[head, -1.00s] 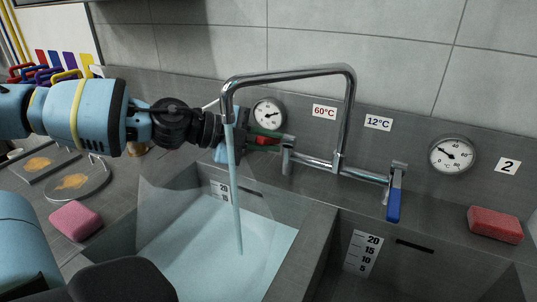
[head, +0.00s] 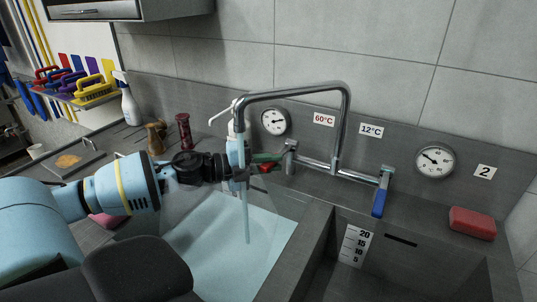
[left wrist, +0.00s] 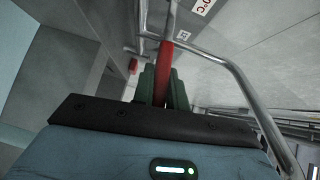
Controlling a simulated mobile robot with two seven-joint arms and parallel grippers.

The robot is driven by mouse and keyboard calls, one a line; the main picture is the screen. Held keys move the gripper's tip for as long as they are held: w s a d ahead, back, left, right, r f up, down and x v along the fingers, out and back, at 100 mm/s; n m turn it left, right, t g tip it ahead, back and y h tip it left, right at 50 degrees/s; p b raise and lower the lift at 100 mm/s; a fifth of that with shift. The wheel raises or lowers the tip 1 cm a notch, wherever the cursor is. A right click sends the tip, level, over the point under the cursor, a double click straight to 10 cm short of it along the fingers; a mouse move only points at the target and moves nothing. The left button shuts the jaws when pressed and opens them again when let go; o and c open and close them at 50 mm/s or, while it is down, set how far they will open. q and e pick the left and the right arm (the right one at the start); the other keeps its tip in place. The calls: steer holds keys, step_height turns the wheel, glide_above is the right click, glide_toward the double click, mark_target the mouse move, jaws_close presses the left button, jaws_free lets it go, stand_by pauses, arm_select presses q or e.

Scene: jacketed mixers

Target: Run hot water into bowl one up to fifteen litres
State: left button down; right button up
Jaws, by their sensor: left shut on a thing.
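My left gripper (head: 262,166) is shut on the red lever of the 60°C tap, left of the tap's pipe. The red lever (left wrist: 166,65) also shows between the green fingers in the left wrist view. The blue lever (head: 379,201) of the 12°C tap hangs down. The spout (head: 240,112) points over the left bowl (head: 292,243), and a stream of water (head: 247,215) falls into it. Pale blue water (head: 220,255) covers its bottom. The left bowl's litre scale cannot be read behind my gripper and the stream. My right gripper is out of view.
The right bowl, with a litre scale (head: 355,245), looks empty. A red sponge (head: 472,223) lies on the ledge at right. A spray bottle (head: 128,100) and a white pump bottle (head: 232,112) stand at the back. Two dials hang on the wall.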

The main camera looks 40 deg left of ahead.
arm_select(q)
steer(key=shift+f+m+t+b, duration=0.5)
steer(key=shift+f+b, duration=0.05)
steer(key=shift+f, duration=0.4)
steer(key=shift+s, duration=0.1)
steer(key=c, duration=1.4)
jaws_free()
steer(key=shift+h, duration=0.3)
steer(key=v, duration=0.7)
steer(key=shift+s, duration=0.35)
steer(key=shift+a, duration=0.15)
